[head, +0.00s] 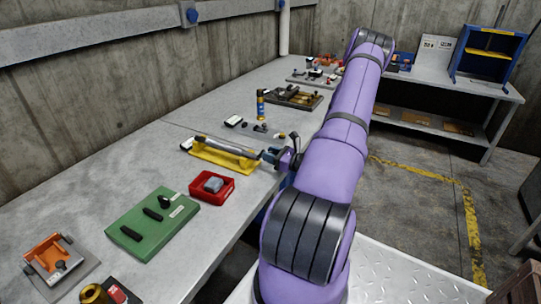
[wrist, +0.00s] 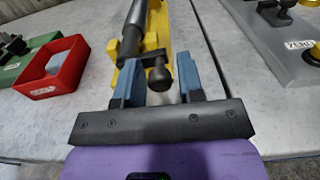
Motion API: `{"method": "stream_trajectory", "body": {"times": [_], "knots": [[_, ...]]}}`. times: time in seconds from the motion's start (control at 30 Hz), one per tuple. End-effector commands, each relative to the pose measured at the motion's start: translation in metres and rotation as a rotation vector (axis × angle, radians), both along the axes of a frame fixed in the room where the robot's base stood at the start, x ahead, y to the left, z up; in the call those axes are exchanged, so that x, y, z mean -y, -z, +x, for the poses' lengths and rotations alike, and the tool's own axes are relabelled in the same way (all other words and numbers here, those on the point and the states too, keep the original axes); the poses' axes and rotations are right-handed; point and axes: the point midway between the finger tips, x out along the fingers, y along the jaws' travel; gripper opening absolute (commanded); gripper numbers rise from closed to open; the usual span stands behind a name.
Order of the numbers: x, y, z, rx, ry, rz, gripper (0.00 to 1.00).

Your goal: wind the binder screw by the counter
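A yellow cradle (head: 222,160) on the bench carries a long dark and silver bar, which I take to be the binder screw (head: 228,146). In the wrist view the bar (wrist: 132,36) lies along the yellow cradle (wrist: 163,25) and a dark round knob (wrist: 157,76) faces me at its near end. My gripper (wrist: 157,72) has its two blue fingers on either side of this knob, with gaps showing on both sides. In the head view my gripper (head: 276,157) is at the right end of the cradle. I cannot identify a counter with certainty.
A red tray (head: 229,196) with a grey block stands left of the cradle, then a green board (head: 153,243). A grey base (wrist: 266,40) with a small label lies right of my gripper. A spray can (head: 261,104) and several small items stand farther back.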

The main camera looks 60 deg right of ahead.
Motion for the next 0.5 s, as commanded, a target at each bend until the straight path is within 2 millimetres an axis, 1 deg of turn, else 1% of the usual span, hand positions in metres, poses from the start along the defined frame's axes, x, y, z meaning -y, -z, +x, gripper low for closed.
{"method": "stream_trajectory", "body": {"times": [0.03, 0.13, 0.27, 0.5], "knots": [[0.0000, 0.0000, -0.0001, 0.000, 0.000, 0.000, 0.23], [0.0000, 0.0000, -0.0002, 0.000, 0.000, 0.000, 0.00], [0.0000, 0.0004, -0.0002, -0.001, 0.000, 0.008, 0.00], [0.0001, 0.0055, -0.0005, -0.011, 0.000, 0.118, 0.00]]}}
